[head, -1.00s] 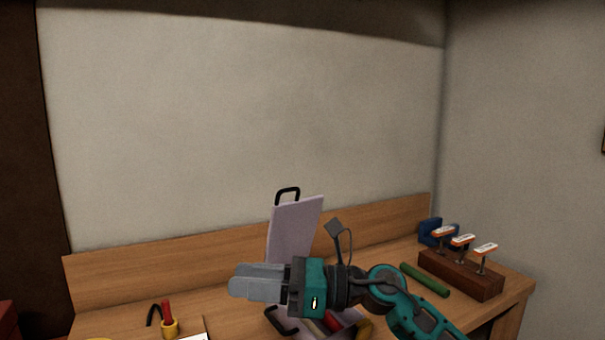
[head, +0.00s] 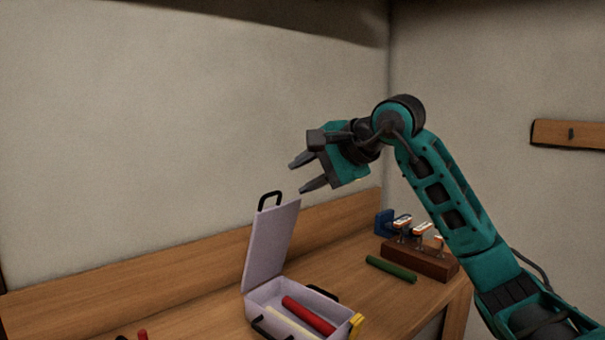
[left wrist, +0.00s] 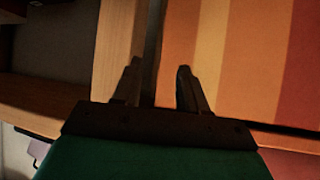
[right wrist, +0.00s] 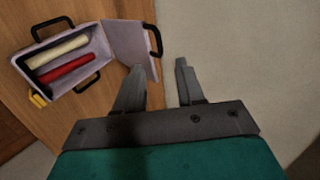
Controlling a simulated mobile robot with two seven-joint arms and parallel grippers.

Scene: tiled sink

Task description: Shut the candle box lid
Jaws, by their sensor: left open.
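The candle box (head: 262,292) is pale lilac and stands on the wooden bench with its lid (head: 270,245) raised nearly upright. The lid has a black handle (head: 270,200) on its top edge. A red candle (head: 308,316) and a cream candle (head: 288,323) lie inside. My right gripper (head: 302,174) is open and empty, above and to the right of the lid, apart from it. The right wrist view shows the open box (right wrist: 85,82) and lid (right wrist: 128,45) beyond the fingers. My left gripper (left wrist: 157,80) shows only in its wrist view, open and empty.
A dark wooden block (head: 420,260) with white-and-orange topped items stands at the bench's right end, beside a blue object (head: 383,222). A green stick (head: 391,269) lies nearby. A yellow latch (head: 356,326) sits at the box's corner. The wall rises behind the bench.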

